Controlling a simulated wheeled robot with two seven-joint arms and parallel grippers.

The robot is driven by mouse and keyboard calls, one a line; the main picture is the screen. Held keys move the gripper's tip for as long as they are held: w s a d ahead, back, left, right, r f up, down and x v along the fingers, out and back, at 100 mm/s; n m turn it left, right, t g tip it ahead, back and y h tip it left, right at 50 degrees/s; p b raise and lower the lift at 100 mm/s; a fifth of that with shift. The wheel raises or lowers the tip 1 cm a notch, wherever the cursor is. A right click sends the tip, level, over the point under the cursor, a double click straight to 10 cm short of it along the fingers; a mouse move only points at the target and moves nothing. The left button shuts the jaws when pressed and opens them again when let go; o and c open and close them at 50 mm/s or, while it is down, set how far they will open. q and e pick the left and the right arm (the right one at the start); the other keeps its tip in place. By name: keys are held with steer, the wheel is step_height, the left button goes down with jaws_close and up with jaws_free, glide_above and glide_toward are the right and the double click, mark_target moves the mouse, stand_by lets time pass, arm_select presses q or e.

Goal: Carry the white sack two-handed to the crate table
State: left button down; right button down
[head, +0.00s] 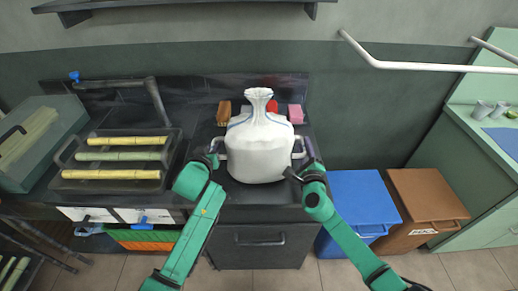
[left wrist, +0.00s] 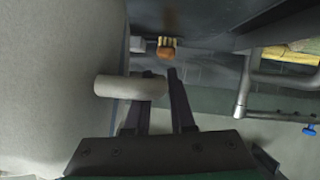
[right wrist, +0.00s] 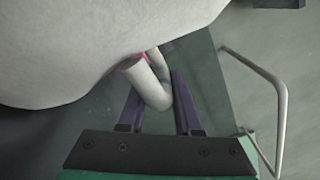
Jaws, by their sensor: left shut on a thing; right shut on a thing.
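The white sack (head: 258,150) is upright over the dark counter in the middle of the head view, with a tied neck and a pale loop handle on each side. I cannot tell whether its base touches the counter. My left gripper (head: 214,158) is shut on the left handle, which shows as a pale bar (left wrist: 130,87) at the fingers in the left wrist view. My right gripper (head: 301,170) is shut on the right handle, a curved white loop (right wrist: 149,82) between the fingers in the right wrist view. I cannot tell which surface is the crate table.
A dark tray of sugarcane pieces (head: 72,184) is left of the sack. Small orange and pink blocks (head: 295,114) stand behind it. A blue bin (head: 358,200) and a brown bin (head: 425,198) stand right of the counter.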

arm_select(q)
steer(key=shift+a+f, duration=0.15)
steer(key=shift+a, duration=0.1)
arm_select(e)
steer(key=shift+w+d+r, duration=0.1)
steer(key=shift+d+r, duration=0.05)
steer(key=shift+d, duration=0.15)
